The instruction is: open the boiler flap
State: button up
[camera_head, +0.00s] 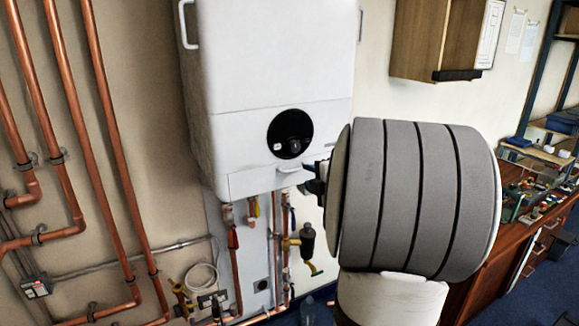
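The white boiler (265,60) hangs on the wall in the upper middle, with a round black control dial (290,134) on its lower front. Below the dial, the boiler flap (255,181) is a narrow white panel along the bottom edge. It looks closed, with a small light handle (289,168) near its right end. My gripper (312,179) is a small dark shape just right of the handle, close to the flap. My own grey arm link hides most of it. I cannot tell whether it touches the handle or whether its fingers are open.
Copper pipes (75,100) run down the left wall. Valves and a dark cylindrical fitting (307,240) hang below the boiler. A wooden cabinet (420,40) is on the wall at upper right. A cluttered wooden workbench (520,225) stands at the right. Blue floor shows at lower right.

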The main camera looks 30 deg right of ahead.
aim_at(296, 170)
jog(key=p+x, duration=0.1)
jog(key=x, duration=0.6)
jog(key=shift+w+d+f, duration=0.1)
jog(key=shift+w+f, duration=0.05)
jog(key=shift+w, duration=0.1)
jog(key=shift+c, duration=0.4)
grip_shut()
